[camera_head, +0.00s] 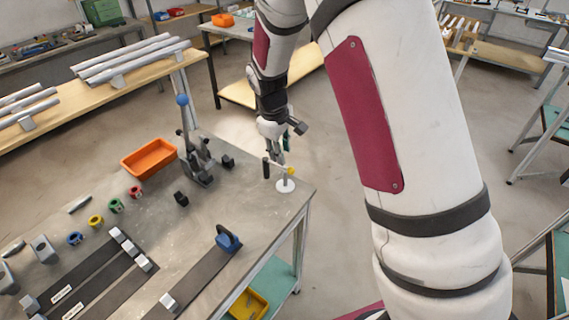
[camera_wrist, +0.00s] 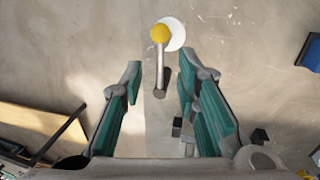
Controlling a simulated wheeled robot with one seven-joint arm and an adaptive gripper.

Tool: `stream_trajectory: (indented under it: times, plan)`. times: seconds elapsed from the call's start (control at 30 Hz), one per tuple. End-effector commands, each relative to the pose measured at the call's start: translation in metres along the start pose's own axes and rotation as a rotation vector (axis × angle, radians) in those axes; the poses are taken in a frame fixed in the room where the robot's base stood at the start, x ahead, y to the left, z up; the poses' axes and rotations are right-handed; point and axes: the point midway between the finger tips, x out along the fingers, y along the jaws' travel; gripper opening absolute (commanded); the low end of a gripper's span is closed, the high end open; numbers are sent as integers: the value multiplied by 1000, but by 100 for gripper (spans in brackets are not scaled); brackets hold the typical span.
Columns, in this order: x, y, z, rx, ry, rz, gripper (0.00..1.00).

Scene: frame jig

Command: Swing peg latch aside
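The peg latch stands near the far right corner of the grey workbench in the head view. It has a white round base (camera_head: 285,186), a yellow ball (camera_head: 291,171) and an arm ending in a dark peg (camera_head: 265,168). In the wrist view the yellow ball (camera_wrist: 160,33) is at top centre, partly over the white base (camera_wrist: 175,36). The metal arm (camera_wrist: 161,65) runs down to a dark end. My gripper (camera_wrist: 159,64) is open, with its green-padded fingers on either side of the arm; contact is not visible. In the head view my gripper (camera_head: 281,152) is just above the latch.
A toggle press with a blue knob (camera_head: 182,100) and an orange bin (camera_head: 149,158) stand left of the latch. The bench's right edge is close to the latch base.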

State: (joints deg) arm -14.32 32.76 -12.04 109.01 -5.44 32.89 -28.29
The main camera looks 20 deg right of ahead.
Motion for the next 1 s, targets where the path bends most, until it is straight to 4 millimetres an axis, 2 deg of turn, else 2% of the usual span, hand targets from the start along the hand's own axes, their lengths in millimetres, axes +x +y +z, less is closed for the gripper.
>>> stream_trajectory:
  times: [0.2,0.4,0.8,0.93,1.0]
  plan:
    - [40,-1,1,0,-2,-1,29]
    - [60,0,0,0,-1,-1,29]
    - [66,0,0,1,1,0,29]
    - [66,0,0,0,1,0,0]
    - [66,0,0,0,1,0,0]
